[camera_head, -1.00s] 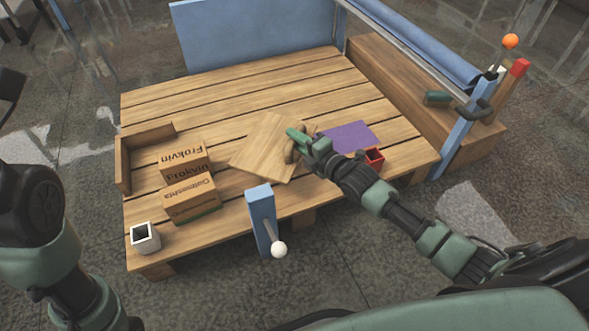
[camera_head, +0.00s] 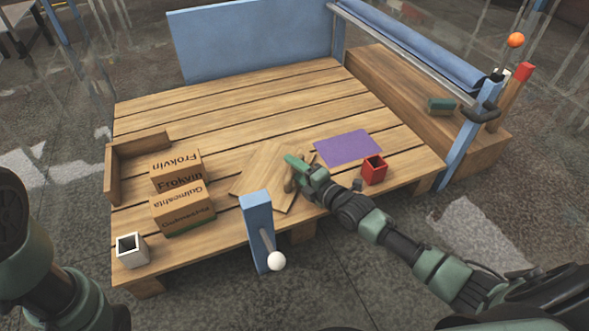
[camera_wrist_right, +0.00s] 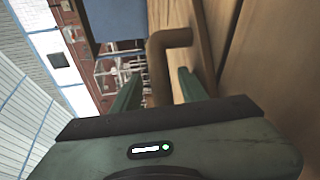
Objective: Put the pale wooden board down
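The pale wooden board (camera_head: 262,172) lies about flat on the slatted wooden table, right of the cardboard boxes. Its brown bent handle (camera_wrist_right: 159,65) shows in the right wrist view. My right gripper (camera_head: 296,166) is at the board's right side, around the handle. In the wrist view the two green fingers (camera_wrist_right: 160,84) stand either side of the handle, with a gap on both sides, so it is open. Part of the board is hidden behind the gripper and the blue post. My left arm shows at the left edge, but its gripper is out of view.
The slatted table (camera_head: 240,105) is clear toward the back. Cardboard boxes (camera_head: 182,206) and a white open box (camera_head: 131,250) stand left. A purple mat (camera_head: 347,148) and red open box (camera_head: 373,170) lie right. A blue post (camera_head: 257,230) with a white-knobbed lever stands at the front edge.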

